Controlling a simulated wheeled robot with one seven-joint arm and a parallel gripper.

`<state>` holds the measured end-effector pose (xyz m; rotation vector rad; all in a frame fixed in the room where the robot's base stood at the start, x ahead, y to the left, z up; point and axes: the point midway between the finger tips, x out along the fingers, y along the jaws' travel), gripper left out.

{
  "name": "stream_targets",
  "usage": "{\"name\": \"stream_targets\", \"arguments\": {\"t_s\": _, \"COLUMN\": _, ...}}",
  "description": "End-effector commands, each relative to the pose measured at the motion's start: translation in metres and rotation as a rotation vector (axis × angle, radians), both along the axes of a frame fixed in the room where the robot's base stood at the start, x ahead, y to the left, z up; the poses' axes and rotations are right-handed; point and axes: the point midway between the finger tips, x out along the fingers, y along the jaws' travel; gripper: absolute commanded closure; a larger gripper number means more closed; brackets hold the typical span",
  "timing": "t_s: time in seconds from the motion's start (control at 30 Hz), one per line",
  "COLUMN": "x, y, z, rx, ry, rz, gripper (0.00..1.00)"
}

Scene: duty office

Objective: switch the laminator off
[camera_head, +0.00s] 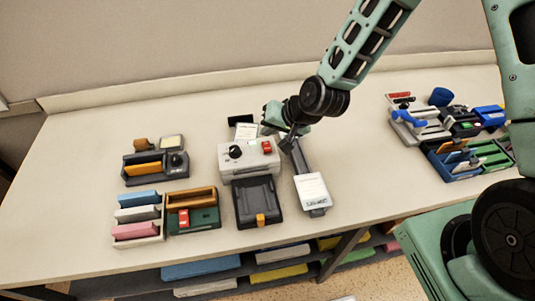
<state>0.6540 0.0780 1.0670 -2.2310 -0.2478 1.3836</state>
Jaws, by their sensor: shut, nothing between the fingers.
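A light grey machine (245,166), which looks like the laminator, stands near the middle of the counter. It has a black knob (235,152) on its left and a small red switch (266,147) on its right. A dark tray (257,203) with an orange tab lies in front of it. My gripper (287,146) is shut and empty, pointing down just right of the red switch. I cannot tell whether it touches the machine, or which way the switch is set.
A dark device with a white labelled plate (312,190) stands close on the right. A dark device with an orange bar (145,169) and a colored-block rack (139,217) are left. Blue and green trays (456,161) crowd the right. Counter between is clear.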

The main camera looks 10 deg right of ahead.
Motion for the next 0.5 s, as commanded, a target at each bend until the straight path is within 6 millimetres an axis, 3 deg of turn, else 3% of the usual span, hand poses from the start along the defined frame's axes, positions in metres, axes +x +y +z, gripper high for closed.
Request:
{"name": "stream_targets", "arguments": {"t_s": 0.03, "x": -0.002, "y": 0.0, "z": -0.013, "rx": 0.0, "ry": 0.001, "rz": 0.001, "gripper": 1.0}}
{"name": "stream_targets", "arguments": {"t_s": 0.2, "x": -0.004, "y": 0.0, "z": -0.028, "rx": 0.0, "ry": 0.0, "rz": 0.0, "gripper": 1.0}}
{"name": "stream_targets", "arguments": {"t_s": 0.5, "x": -0.005, "y": 0.0, "z": -0.03, "rx": 0.0, "ry": 0.0, "rz": 0.0, "gripper": 1.0}}
